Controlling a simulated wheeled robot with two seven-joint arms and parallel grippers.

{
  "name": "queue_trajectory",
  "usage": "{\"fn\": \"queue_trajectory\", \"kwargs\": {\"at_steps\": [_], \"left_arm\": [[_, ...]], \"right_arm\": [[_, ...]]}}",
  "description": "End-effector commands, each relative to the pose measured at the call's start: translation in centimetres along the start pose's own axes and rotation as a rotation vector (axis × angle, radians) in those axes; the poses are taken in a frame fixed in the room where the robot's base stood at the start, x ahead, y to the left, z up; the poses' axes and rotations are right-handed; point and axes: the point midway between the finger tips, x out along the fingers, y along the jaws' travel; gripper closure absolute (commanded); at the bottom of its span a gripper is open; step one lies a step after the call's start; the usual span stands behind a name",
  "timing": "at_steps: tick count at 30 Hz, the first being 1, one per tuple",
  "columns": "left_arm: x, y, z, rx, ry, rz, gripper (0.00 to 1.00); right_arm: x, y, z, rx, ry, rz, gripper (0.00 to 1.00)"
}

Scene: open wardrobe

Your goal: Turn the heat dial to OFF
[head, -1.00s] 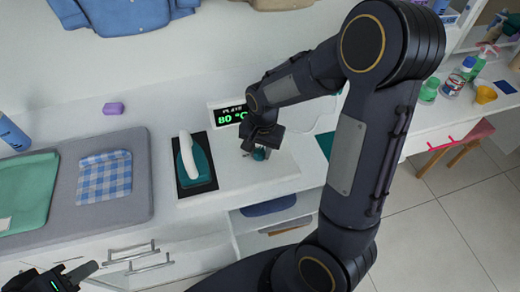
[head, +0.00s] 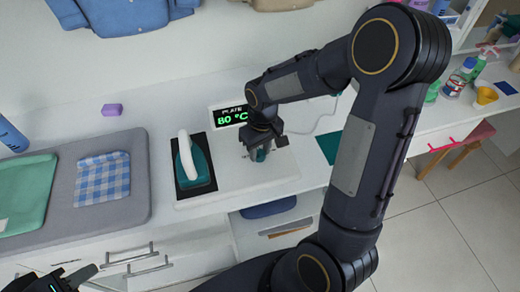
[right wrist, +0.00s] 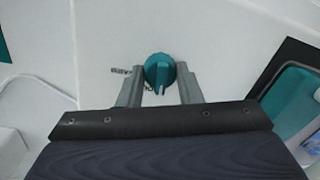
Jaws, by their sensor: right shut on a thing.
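The heat dial is a round teal knob (right wrist: 159,72) with a raised ridge and a white mark, on a pale panel. Its printed lettering is partly hidden and reads upside down. My right gripper (right wrist: 159,88) has a finger on each side of the dial and is shut on it. In the head view, the right gripper (head: 262,146) covers most of the dial (head: 259,155). Behind it a display (head: 230,116) reads "PLATE 80 °C" in green. My left gripper (head: 78,277) is at the lower left, away from the dial; its jaw state is unclear.
An iron (head: 192,160) with a white handle stands on a dark plate left of the dial. A grey mat (head: 120,208) holds a checked cloth (head: 103,178) and a green cloth (head: 24,190). A purple block (head: 111,109) lies behind. Bottles stand at the far right.

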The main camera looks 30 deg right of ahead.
Motion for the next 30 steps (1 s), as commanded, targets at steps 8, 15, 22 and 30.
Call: {"fn": "queue_trajectory", "kwargs": {"at_steps": [8, 15, 22, 30], "left_arm": [[-0.02, 0.01, -0.01, 0.0, 0.0, 0.0, 0.64], [-0.14, 0.07, -0.07, 0.0, 0.0, 0.0, 0.64], [-0.35, 0.16, -0.18, 0.0, 0.0, 0.0, 0.64], [-0.62, 0.28, -0.31, 0.0, 0.0, 0.0, 0.64]], "right_arm": [[-0.05, 0.02, -0.11, -0.26, -0.014, 0.0, 0.91], [-0.1, 0.02, -0.16, -0.489, -0.028, 0.0, 0.91], [-0.12, 0.01, -0.19, -0.704, -0.04, 0.001, 0.91], [-0.1, -0.03, -0.22, -0.916, -0.053, 0.001, 0.91]]}}
